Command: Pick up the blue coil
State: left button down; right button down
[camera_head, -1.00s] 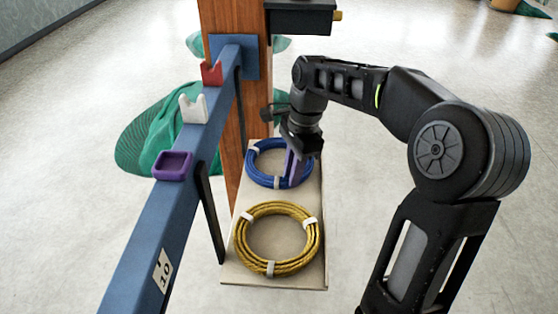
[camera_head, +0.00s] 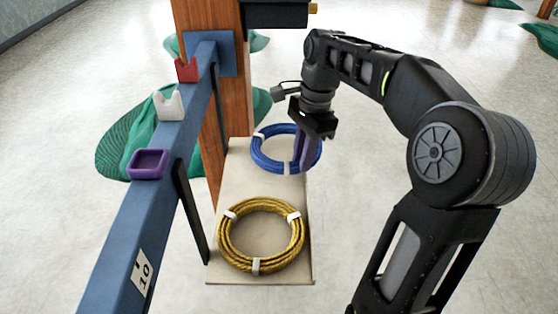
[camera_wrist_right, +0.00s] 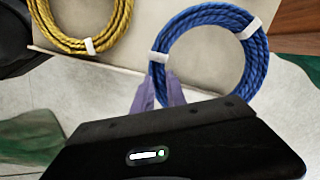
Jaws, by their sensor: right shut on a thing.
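The blue coil (camera_head: 258,158) is a ring of blue rope with white ties, at the far end of the pale board (camera_head: 232,185). It overhangs the board's right edge and looks slightly raised; its exact height is hard to tell. My right gripper (camera_head: 303,162) points down with its purple fingers shut on the right side of the coil. In the right wrist view the fingers (camera_wrist_right: 160,88) meet the coil (camera_wrist_right: 258,62) beside a white tie, and part of the grip is hidden. My left gripper is out of view.
A yellow coil (camera_head: 228,242) lies on the board's near end. A blue beam (camera_head: 135,222) with red (camera_head: 187,70), white (camera_head: 168,104) and purple (camera_head: 148,163) holders runs along the left to a wooden post (camera_head: 228,110). Green netting (camera_head: 118,150) lies behind the beam. Floor on the right is clear.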

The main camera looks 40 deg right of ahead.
jog(key=s+d+p, duration=0.1)
jog(key=s+d, duration=0.6)
jog(key=d, duration=0.2)
jog(key=shift+d, duration=0.15)
jog(key=shift+s+f, duration=0.1)
dwell(0.6)
